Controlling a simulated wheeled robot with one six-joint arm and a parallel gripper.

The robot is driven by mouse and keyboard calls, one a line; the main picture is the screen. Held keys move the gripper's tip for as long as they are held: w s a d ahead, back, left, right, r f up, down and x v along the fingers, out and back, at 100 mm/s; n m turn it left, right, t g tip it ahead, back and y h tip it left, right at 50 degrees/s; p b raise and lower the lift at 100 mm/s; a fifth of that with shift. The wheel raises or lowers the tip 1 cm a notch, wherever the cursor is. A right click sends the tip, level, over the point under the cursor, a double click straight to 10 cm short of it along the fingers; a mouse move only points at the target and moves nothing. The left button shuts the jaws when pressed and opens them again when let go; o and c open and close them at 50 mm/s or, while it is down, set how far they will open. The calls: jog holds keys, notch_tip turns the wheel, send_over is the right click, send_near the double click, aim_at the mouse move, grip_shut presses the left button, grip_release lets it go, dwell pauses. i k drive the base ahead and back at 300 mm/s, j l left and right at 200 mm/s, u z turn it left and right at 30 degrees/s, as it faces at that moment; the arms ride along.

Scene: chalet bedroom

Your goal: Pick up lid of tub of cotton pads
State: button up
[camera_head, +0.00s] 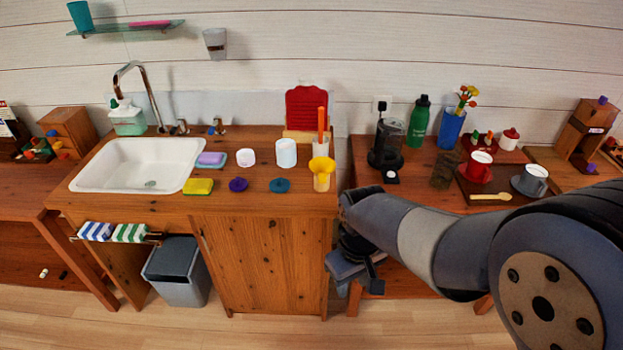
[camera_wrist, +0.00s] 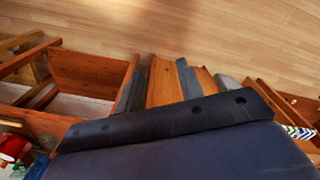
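Two lids lie flat on the wooden sink counter in the head view: a purple knobbed lid (camera_head: 238,184) and a teal lid (camera_head: 280,185). Behind them stand a short white tub (camera_head: 245,157) and a taller white tub (camera_head: 286,152), both upright and apparently without lids. I cannot tell which tub holds cotton pads. My gripper (camera_head: 357,279) hangs low, to the right of the counter cabinet, below the counter top and apart from both lids. Its finger opening is unclear. The wrist view shows neither lid nor tub.
A yellow vase-like holder (camera_head: 322,176) stands right of the teal lid. A yellow sponge (camera_head: 198,187) and purple-topped soap (camera_head: 211,159) lie left, beside the white sink (camera_head: 137,165). A right-hand table carries a red mug (camera_head: 478,170). A grey bin (camera_head: 178,273) stands below.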

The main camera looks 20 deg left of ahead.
aim_at(279, 185)
jog(key=i+j+z, duration=0.2)
jog(key=j+z, duration=0.3)
jog(key=j, duration=0.4)
jog(key=j+z, duration=0.45)
jog(key=j, duration=1.6)
